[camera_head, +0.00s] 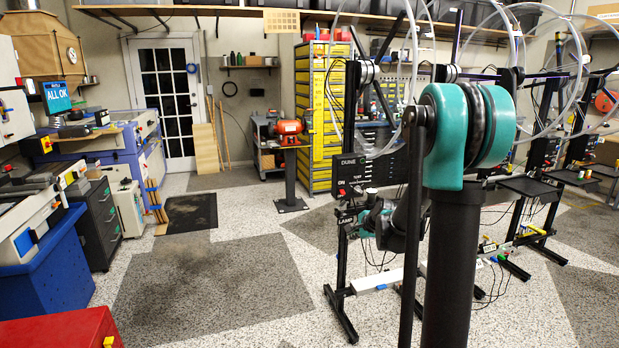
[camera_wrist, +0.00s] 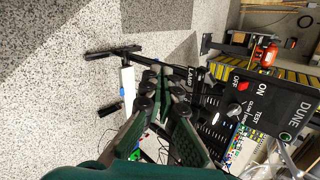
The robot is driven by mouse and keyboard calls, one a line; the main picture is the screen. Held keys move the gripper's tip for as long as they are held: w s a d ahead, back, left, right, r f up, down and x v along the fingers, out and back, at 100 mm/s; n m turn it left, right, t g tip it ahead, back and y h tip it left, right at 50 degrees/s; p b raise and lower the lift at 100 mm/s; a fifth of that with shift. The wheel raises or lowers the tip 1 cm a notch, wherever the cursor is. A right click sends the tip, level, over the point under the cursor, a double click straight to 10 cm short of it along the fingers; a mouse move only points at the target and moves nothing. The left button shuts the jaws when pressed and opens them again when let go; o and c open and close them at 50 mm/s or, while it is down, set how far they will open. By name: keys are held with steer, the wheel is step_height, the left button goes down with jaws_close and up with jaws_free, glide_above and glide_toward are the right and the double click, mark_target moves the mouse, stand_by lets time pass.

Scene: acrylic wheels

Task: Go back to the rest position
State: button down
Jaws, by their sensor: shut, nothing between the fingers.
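My gripper (camera_wrist: 160,70) shows in the wrist view with its dark green fingers drawn together and nothing between them. A black control panel (camera_wrist: 265,105) marked DUNE is to its right, turned sideways in that view, with a red button and a grey knob. The fingertips look apart from the panel, close to the LAMP label and the stand below it. In the head view the panel (camera_head: 362,172) sits on a black stand left of my teal-jointed arm. My arm hides part of that stand, and the fingertips cannot be made out there.
Several black stands with clear acrylic wheels (camera_head: 575,65) fill the right side. A white strip (camera_head: 378,281) lies low by the stand, with cables around. A yellow drawer cabinet (camera_head: 322,120) is behind. Open floor (camera_head: 215,285) lies to the left, with machines along the left wall.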

steer(key=s+d+f+n+g+h, duration=0.1)
steer(key=s+n, duration=0.4)
steer(key=s, duration=0.6)
steer(key=s+d+f+n+g+h, duration=0.1)
steer(key=s+n, duration=0.4)
steer(key=s, duration=0.7)
steer(key=s+d+f+n+g+h, duration=0.1)
steer(key=s+n, duration=0.5)
steer(key=s, duration=0.6)
step_height(320, 180, down, 3)
steer(key=shift+d+r+g+h, duration=0.2)
steer(key=shift+d+g+h, duration=0.1)
steer(key=shift+g, duration=0.4)
steer(key=shift+s, duration=0.1)
